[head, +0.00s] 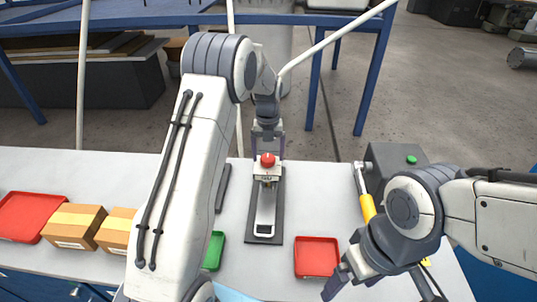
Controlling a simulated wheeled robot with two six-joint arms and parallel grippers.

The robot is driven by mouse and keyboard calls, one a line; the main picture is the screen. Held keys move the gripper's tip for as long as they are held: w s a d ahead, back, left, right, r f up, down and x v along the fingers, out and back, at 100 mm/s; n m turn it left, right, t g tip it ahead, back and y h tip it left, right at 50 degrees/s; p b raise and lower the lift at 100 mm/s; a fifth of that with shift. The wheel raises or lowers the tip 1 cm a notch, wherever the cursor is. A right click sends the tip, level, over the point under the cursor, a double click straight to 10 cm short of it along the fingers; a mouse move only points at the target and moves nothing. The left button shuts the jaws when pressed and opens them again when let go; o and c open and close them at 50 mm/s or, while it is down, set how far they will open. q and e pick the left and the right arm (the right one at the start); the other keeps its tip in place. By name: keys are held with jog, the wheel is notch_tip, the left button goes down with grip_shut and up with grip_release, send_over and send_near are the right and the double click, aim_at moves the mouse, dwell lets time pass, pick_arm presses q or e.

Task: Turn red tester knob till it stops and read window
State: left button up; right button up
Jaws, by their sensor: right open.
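The red knob (267,160) sits at the far end of a narrow tester (264,205), which has a dark base and a pale metal strip. My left gripper (268,151) points down over this far end, with its fingers apart on either side of the knob. I see no clear contact between the fingers and the knob. A small dark square framed in white (264,230) is at the near end; no reading is legible. My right gripper (337,283) is open and empty at the lower right, near the red tray.
A red tray (317,257) lies right of the tester and a green tray (214,250) left of it. Cardboard boxes (73,225) and another red tray (28,216) are at the left. A dark box with a green button (411,160) stands at the right.

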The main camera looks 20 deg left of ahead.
aim_at(268, 158)
pick_arm(q)
notch_tip(268, 158, up, 10)
jog(key=b, duration=0.2)
jog(key=shift+r, duration=0.25)
jog(key=shift+s, duration=0.1)
dwell(0.4)
